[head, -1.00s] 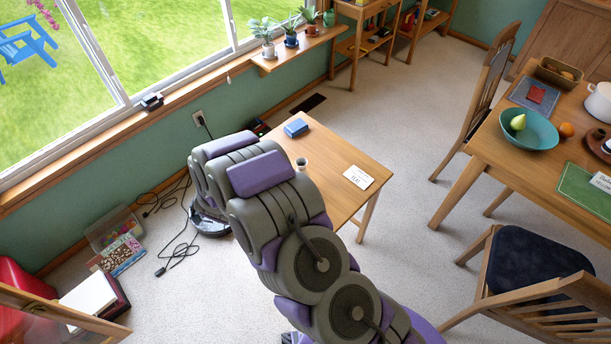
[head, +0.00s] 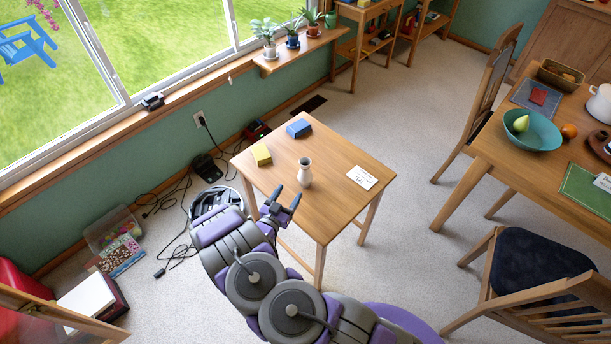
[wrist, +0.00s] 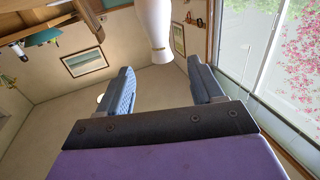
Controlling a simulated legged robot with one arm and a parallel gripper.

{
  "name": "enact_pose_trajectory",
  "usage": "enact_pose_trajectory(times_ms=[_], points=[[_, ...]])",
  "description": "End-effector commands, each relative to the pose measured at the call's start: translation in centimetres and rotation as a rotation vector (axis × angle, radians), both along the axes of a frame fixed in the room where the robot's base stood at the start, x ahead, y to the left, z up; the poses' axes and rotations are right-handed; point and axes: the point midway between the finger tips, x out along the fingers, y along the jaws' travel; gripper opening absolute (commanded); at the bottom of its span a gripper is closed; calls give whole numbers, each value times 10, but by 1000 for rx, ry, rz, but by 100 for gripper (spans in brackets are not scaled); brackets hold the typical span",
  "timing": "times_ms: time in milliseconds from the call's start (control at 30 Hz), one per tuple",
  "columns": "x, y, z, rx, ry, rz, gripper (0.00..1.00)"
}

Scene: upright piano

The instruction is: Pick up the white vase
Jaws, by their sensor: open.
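A yellow block (head: 262,155) and a blue block (head: 299,127) lie on the table left of and behind the vase. A white card (head: 361,177) lies to its right. A dining table (head: 490,145) and chair (head: 528,270) stand at the right.

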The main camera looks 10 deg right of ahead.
Motion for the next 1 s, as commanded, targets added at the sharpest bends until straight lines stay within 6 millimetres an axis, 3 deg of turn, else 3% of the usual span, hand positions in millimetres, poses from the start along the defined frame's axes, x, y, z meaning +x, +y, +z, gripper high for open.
enact_pose_trajectory(times_ms=[300, 633, 1000], points=[[49, -44, 0, 12, -1, -4, 66], [70, -53, 3, 5, -2, -1, 66], [104, -82, 7, 8, 2, 0, 66]])
